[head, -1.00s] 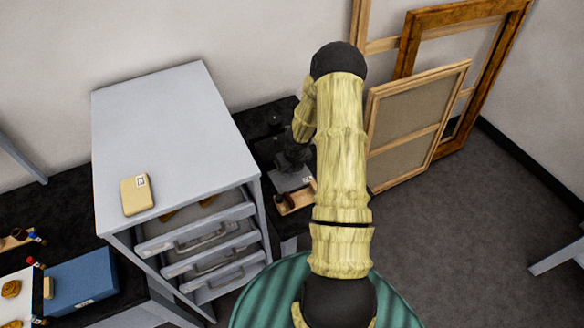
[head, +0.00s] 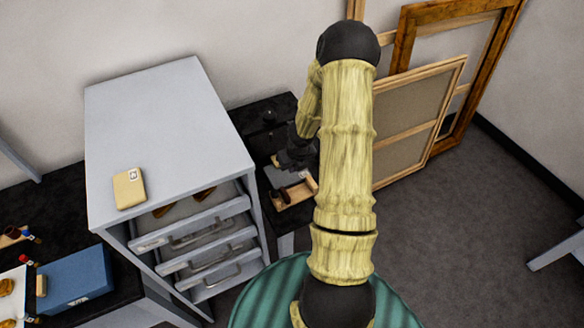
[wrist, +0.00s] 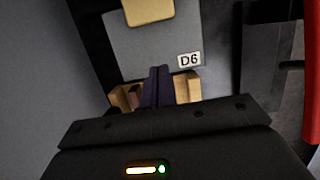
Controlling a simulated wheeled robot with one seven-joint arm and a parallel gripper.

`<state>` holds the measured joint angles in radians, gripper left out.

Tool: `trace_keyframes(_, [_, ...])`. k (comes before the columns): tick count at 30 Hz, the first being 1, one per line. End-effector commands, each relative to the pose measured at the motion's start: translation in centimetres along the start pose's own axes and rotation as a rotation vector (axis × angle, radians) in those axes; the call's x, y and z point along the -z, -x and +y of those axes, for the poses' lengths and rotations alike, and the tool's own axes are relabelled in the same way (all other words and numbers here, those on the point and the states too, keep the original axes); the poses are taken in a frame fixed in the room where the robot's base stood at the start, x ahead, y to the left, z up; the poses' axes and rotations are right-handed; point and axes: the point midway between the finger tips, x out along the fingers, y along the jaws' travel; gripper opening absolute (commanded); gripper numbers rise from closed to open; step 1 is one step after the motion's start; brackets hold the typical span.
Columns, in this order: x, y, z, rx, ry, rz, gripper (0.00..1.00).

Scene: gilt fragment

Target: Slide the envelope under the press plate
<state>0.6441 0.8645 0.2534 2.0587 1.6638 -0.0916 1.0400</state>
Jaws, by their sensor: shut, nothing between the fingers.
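A grey flat piece (wrist: 150,45) labelled D6 lies below my gripper in the wrist view; I cannot tell whether it is the envelope or part of the press. A tan piece (wrist: 148,10) overlaps its far edge and is cut off by the frame. My gripper (wrist: 160,70) is shut and empty, its dark fingers pointing over the grey piece's near edge. In the head view the gripper (head: 290,160) is small and dark above the black stand (head: 268,117). I cannot clearly make out the press plate.
A wooden tray (wrist: 187,88) lies under the fingers. A grey drawer cabinet (head: 165,120) stands close on the left, with a labelled tan packet (head: 129,190) on top. Wooden frames (head: 415,120) lean on the wall to the right. A blue box (head: 75,280) is at lower left.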

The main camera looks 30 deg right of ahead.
Motion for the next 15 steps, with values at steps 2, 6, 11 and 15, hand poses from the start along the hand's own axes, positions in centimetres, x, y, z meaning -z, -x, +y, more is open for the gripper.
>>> trace_keyframes(2, [-0.1,1.7,-0.1,0.001,-0.001,0.000,0.00])
trace_keyframes(6, [-0.1,4.2,-0.1,0.000,-0.001,-0.001,0.00])
trace_keyframes(11, [-0.1,6.0,0.0,0.001,0.000,0.000,0.00])
trace_keyframes(15, [0.0,6.3,0.0,0.001,0.000,0.001,0.00])
